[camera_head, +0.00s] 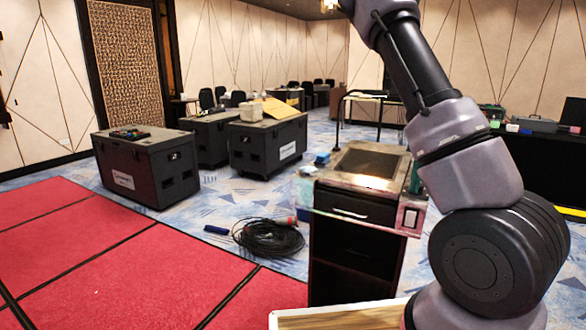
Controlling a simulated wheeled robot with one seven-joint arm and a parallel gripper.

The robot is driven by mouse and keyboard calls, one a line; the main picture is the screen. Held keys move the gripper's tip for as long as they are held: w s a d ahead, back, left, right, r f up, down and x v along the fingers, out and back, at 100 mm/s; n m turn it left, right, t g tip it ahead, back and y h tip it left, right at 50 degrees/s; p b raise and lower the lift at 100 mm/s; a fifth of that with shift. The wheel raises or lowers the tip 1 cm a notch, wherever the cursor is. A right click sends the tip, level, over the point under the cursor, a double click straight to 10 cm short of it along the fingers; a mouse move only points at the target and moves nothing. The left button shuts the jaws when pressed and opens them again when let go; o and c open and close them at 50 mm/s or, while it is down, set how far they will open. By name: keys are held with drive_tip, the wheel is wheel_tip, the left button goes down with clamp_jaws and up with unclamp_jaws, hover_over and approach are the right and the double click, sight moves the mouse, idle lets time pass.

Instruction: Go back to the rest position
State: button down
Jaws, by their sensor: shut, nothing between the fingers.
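My arm rises from the bottom right of the head view and leans up and to the left. It leaves the picture at the top edge, right of the middle. My gripper is out of the picture, so its fingers do not show. No object is seen held.
A dark cabinet (352,260) with a worn metal top stands close, left of my arm. Black flight cases (146,172) stand at the back left. A coiled black cable (268,239) lies on the floor. Red panels (120,265) cover the left floor. A dark-draped table (545,165) stands right.

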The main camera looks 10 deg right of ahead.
drive_tip(key=s+a+r+m+t, duration=0.3)
drive_tip(key=s+a+r+m, duration=0.2)
drive_tip(key=m, duration=0.6)
drive_tip(key=s+a+r+m+t, duration=0.3)
drive_tip(key=s+a+r+m, duration=0.2)
drive_tip(key=r+m, duration=0.5)
drive_tip(key=s+a+r+m+t, duration=0.3)
drive_tip(key=s+a+r+m, duration=0.2)
drive_tip(key=m, duration=0.8)
drive_tip(key=shift+s+a+r+t, duration=0.35)
drive_tip(key=shift+a+r, duration=0.35)
drive_tip(key=shift+r, duration=1)
drive_tip(key=shift+w, duration=0.1)
